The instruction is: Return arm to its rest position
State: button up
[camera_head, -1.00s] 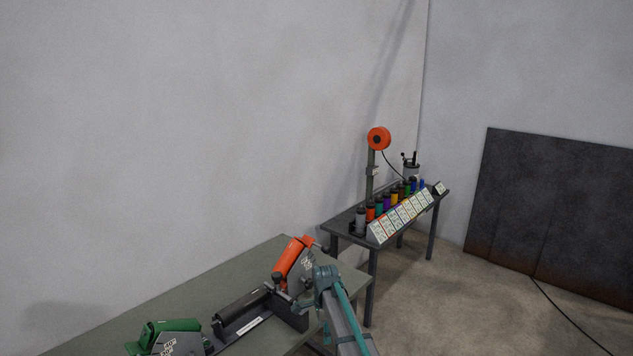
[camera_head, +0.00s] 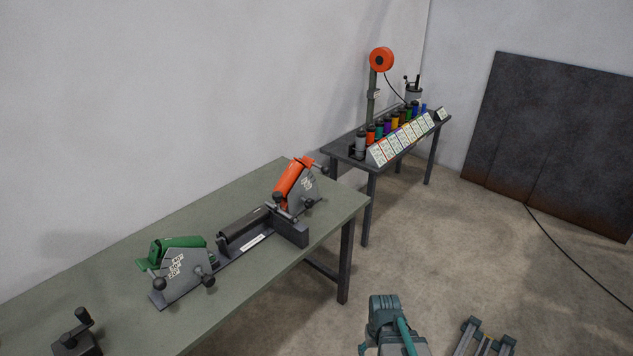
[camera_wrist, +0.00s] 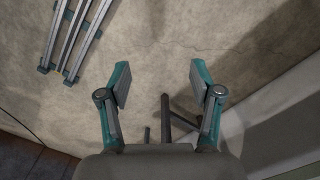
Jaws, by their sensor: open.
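My arm (camera_head: 392,325) shows at the bottom of the head view, over the floor to the right of the green-grey workbench (camera_head: 225,205) and apart from it. In the wrist view my gripper (camera_wrist: 158,84) is open, its two teal-and-grey fingers wide apart. Nothing is between the fingers, and bare concrete floor lies beyond them. My gripper cannot be made out in the head view.
The bench holds a green-topped fixture (camera_head: 180,268), a dark roller (camera_head: 243,224) and an orange-topped fixture (camera_head: 296,185). A second table (camera_head: 343,147) behind carries several coloured cylinders. Dark panels (camera_head: 555,140) lean at the wall.

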jog(key=s+f+g+b, duration=0.2)
jog(key=s+f+g, duration=0.1)
jog(key=s+f, duration=0.8)
jog(key=s+f+g+b, duration=0.3)
jog(key=s+f, duration=0.8)
jog(key=s, duration=0.5)
jog(key=shift+b, duration=0.3)
